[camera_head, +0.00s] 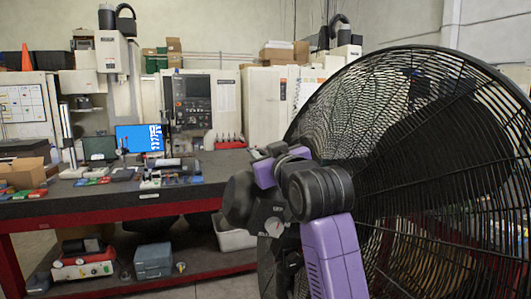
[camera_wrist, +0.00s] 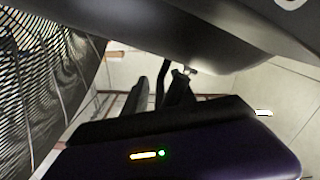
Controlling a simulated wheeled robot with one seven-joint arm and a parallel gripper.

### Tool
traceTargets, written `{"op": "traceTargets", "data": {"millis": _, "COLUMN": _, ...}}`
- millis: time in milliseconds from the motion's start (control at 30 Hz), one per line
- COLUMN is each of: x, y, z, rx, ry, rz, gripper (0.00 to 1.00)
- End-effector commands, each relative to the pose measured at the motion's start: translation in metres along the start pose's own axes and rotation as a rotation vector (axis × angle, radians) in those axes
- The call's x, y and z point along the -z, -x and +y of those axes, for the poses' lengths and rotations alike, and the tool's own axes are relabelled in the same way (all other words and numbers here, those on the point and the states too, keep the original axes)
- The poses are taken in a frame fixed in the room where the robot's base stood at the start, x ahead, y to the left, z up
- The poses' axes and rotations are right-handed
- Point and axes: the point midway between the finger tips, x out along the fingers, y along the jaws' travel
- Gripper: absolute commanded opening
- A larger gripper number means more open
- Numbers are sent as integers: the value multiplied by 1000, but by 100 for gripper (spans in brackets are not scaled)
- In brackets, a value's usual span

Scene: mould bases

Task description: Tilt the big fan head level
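The big fan head (camera_head: 425,130) is a large round black wire cage filling the right side of the head view, cut off by the right edge. It looks tilted, but I cannot tell the exact angle. Its mesh (camera_wrist: 40,75) also shows at the left of the wrist view. A dark housing with a small dial (camera_head: 272,226) is behind my purple and black arm. My gripper (camera_head: 266,151) is beside the cage's left edge in the head view. Its fingers are not clear, and I cannot tell whether it touches the fan. The fan's stand is mostly hidden.
A red-framed workbench (camera_head: 120,212) with a dark top stands at the left, carrying monitors, boxes and small parts. Its lower shelf holds a grey case (camera_head: 153,261) and a white bin (camera_head: 234,233). Machines line the back wall.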

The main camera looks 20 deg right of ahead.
Motion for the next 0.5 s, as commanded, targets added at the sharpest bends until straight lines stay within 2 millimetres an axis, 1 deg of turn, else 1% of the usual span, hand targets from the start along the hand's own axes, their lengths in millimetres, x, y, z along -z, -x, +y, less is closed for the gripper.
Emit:
{"op": "traceTargets", "data": {"millis": 67, "x": 0, "y": 0, "z": 0, "rx": 0, "ry": 0, "rz": 0, "gripper": 33}}
{"op": "traceTargets", "data": {"millis": 100, "x": 0, "y": 0, "z": 0, "rx": 0, "ry": 0, "rz": 0, "gripper": 31}}
{"op": "traceTargets", "data": {"millis": 167, "x": 0, "y": 0, "z": 0, "rx": 0, "ry": 0, "rz": 0, "gripper": 19}}
{"op": "traceTargets", "data": {"millis": 200, "x": 0, "y": 0, "z": 0, "rx": 0, "ry": 0, "rz": 0, "gripper": 11}}
{"op": "traceTargets", "data": {"millis": 267, "x": 0, "y": 0, "z": 0, "rx": 0, "ry": 0, "rz": 0, "gripper": 0}}
{"op": "traceTargets", "data": {"millis": 500, "x": 0, "y": 0, "z": 0, "rx": 0, "ry": 0, "rz": 0, "gripper": 0}}
